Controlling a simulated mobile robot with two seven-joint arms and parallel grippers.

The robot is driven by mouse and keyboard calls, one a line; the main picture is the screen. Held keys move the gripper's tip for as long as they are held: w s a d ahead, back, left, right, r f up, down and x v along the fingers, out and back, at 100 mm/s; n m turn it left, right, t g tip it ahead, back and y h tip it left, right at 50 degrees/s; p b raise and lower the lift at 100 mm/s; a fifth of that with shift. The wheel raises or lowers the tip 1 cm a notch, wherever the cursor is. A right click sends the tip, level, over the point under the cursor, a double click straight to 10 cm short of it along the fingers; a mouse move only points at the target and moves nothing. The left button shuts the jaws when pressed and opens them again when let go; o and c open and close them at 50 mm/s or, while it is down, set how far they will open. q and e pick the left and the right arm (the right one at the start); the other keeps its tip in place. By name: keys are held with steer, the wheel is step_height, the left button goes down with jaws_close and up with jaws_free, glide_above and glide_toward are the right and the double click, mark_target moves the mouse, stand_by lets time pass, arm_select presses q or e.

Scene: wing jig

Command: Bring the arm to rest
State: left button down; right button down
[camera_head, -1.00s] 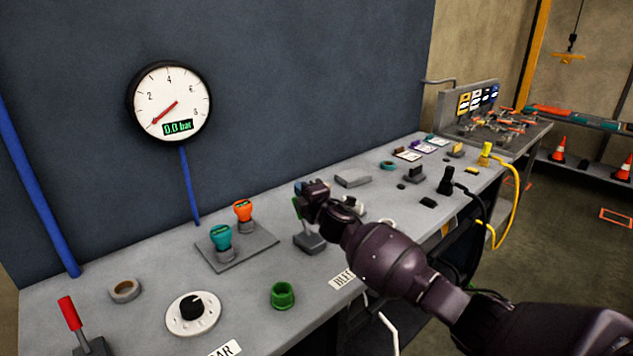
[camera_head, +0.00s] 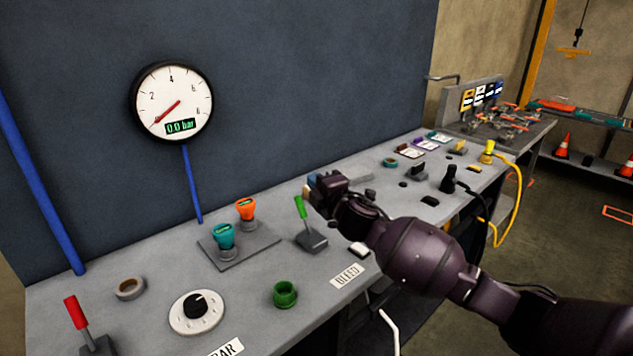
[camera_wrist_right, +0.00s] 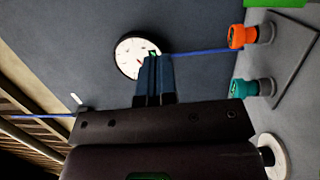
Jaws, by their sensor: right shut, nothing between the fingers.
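My right gripper (camera_head: 316,188) is above the grey bench (camera_head: 240,312), just right of the green-handled lever (camera_head: 301,209) marked BLEED. Its fingers are closed with nothing between them, and they also show in the right wrist view (camera_wrist_right: 155,75). The lever's green handle stands up from its dark base, apart from the fingers. My right arm comes in from the lower right and hides part of the bench behind it. My left gripper is in no view.
A teal fitting (camera_head: 223,237) and an orange fitting (camera_head: 246,210) stand on a plate left of the lever. A dial (camera_head: 197,312), a green cup (camera_head: 285,294) and a red-handled lever (camera_head: 77,315) are nearer. The gauge (camera_head: 172,101) reads 0.0 bar.

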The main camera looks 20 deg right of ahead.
stand_by(0.3)
steer(key=s+a+f+m+g+y, duration=0.15)
steer(key=s+a+f+m, duration=0.25)
steer(key=s+f+m, duration=0.7)
steer(key=s+d+f+m+g+h, duration=0.2)
steer(key=s+f+m, duration=0.1)
steer(key=s+f, duration=0.7)
steer(key=s+d+f+m+g+h, duration=0.1)
steer(key=s+f+m+g+h, duration=0.1)
steer(key=s+f, duration=0.7)
steer(key=s+m+g, duration=0.1)
steer(key=s+m, duration=0.1)
steer(key=s, duration=0.6)
steer(key=shift+d+f, duration=0.35)
steer(key=shift+s, duration=0.1)
